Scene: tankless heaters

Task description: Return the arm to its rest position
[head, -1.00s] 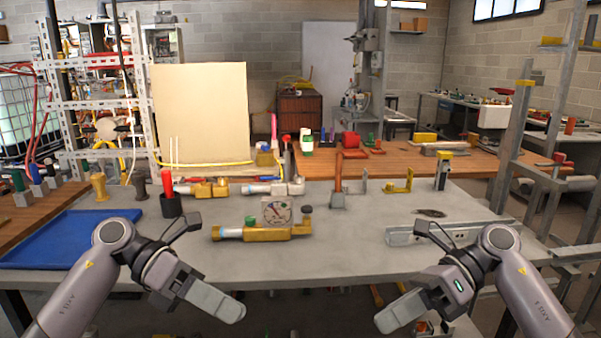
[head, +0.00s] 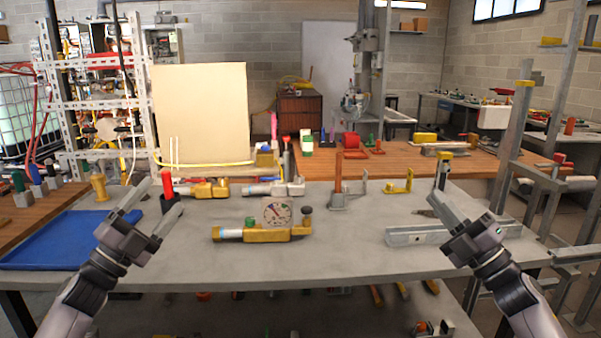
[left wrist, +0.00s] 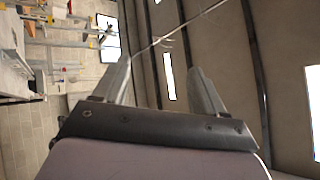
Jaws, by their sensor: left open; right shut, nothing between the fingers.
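My right gripper (head: 447,200) is raised at the right over the table's front right part. It is shut and holds nothing. Both arms are bent upward from the bottom corners of the head view.
The grey table (head: 340,260) carries a blue tray (head: 60,240), a brass-and-grey valve piece (head: 262,234) with a gauge (head: 277,212), and a metal channel (head: 415,235). A red-handled tool (head: 167,184) stands behind my left gripper. The table's front middle is clear.

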